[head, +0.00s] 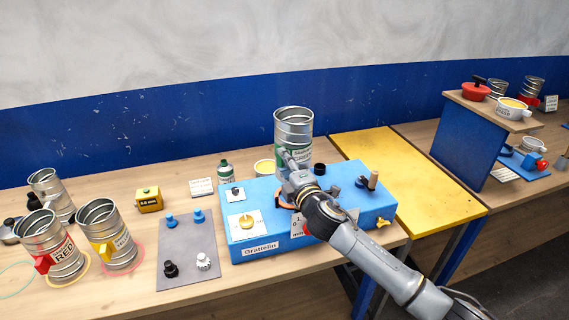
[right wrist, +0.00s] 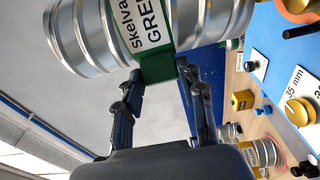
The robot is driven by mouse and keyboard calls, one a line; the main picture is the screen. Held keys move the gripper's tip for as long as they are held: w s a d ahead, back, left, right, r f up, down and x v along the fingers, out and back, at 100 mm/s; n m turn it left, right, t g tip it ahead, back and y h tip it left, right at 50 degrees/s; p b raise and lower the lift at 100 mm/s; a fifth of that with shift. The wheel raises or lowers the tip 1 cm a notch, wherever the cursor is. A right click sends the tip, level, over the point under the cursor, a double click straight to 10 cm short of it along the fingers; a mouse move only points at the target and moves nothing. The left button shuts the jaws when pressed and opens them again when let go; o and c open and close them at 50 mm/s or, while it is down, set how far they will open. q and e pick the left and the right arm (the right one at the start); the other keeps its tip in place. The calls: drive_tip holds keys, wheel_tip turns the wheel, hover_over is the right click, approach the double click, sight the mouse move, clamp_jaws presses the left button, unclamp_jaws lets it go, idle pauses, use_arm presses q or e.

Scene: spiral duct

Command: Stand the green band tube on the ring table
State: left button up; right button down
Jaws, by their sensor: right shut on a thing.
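The green band tube (head: 294,124) is a ribbed metal cylinder, upright in the head view above or behind the blue box; I cannot tell whether its base touches anything. My right gripper (head: 288,162) is shut on its green block. In the right wrist view the tube (right wrist: 95,35) shows its white label, with the green block (right wrist: 158,68) between the fingers. The ring table (head: 130,292) is the wooden top at left. A pale green ring (head: 14,280) lies bare at its far left. The red band tube (head: 50,246) and yellow band tube (head: 106,236) stand upright on rings there.
The blue box (head: 262,222), labelled Grattelin, carries dials and knobs under my right arm. A grey mat (head: 186,256) with small knobs, a yellow block (head: 149,200) and another metal tube (head: 48,190) lie leftward. A yellow table (head: 395,180) and blue shelf (head: 466,140) stand right.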

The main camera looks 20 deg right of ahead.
wheel_tip(320, 180, down, 9)
drive_tip(key=b, duration=0.7)
drive_tip(key=shift+r, duration=0.2)
idle(2.2)
drive_tip(key=c, duration=0.7)
unclamp_jaws()
drive_tip(key=shift+s+d, duration=0.25)
drive_tip(key=shift+s, duration=1.75)
drive_tip(key=shift+s+d, duration=0.3)
drive_tip(key=shift+s, duration=1.65)
drive_tip(key=shift+s+d, duration=0.25)
drive_tip(key=shift+s, duration=1.75)
drive_tip(key=shift+f, duration=0.1)
